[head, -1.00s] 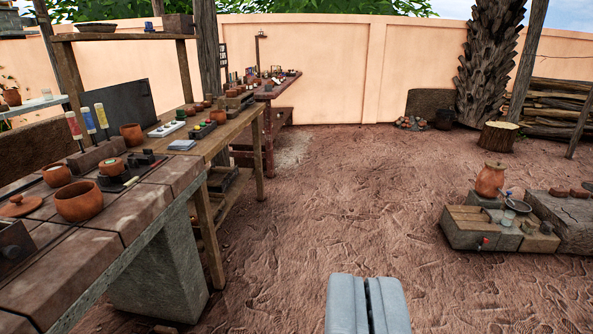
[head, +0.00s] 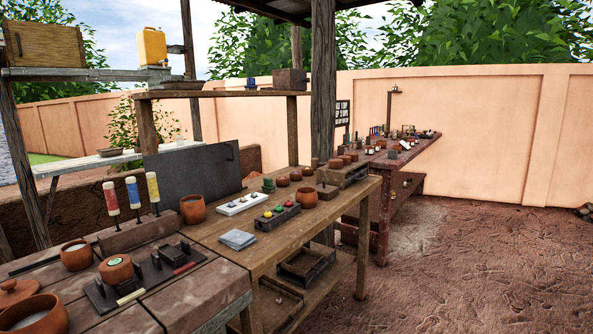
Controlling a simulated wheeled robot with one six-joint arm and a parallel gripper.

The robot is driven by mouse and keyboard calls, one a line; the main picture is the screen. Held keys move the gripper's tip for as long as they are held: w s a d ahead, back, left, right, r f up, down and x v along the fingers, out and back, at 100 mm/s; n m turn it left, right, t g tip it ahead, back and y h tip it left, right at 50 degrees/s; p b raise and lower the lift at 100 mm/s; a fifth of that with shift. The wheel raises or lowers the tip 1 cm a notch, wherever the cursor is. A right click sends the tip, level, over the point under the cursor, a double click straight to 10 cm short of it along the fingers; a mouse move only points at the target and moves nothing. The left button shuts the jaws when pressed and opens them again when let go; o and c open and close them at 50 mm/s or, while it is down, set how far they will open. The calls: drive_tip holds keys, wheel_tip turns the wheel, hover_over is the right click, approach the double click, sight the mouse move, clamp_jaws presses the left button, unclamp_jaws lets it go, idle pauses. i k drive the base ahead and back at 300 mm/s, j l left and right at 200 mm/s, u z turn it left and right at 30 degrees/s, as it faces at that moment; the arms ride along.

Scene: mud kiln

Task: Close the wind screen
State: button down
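A dark grey flat panel (head: 192,172), which looks like the wind screen, stands upright along the back edge of the workbench, left of the middle. A small dark handle-like part shows near its upper right corner. Its lower edge is partly hidden by a clay cup (head: 193,209) and other bench items. I cannot tell from here how it is mounted. My gripper is not in view now.
The wooden workbench (head: 290,232) carries a white tray (head: 241,204), a dark tray with coloured balls (head: 277,216) and several clay pots. A brick counter (head: 185,297) is nearer. A wooden post (head: 322,110) stands behind the bench. Bare ground (head: 460,280) at right is free.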

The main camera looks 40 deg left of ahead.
sight(211, 172)
drive_tip(key=i+u, duration=0.15)
drive_tip(key=i, duration=0.65)
drive_tip(key=i+l+u, duration=0.2)
drive_tip(key=i, duration=0.6)
drive_tip(key=i+j+u, duration=0.2)
drive_tip(key=i+u, duration=0.5)
drive_tip(key=i, duration=0.15)
drive_tip(key=i+u, duration=0.35)
drive_tip(key=i+l, duration=0.05)
drive_tip(key=i, duration=0.05)
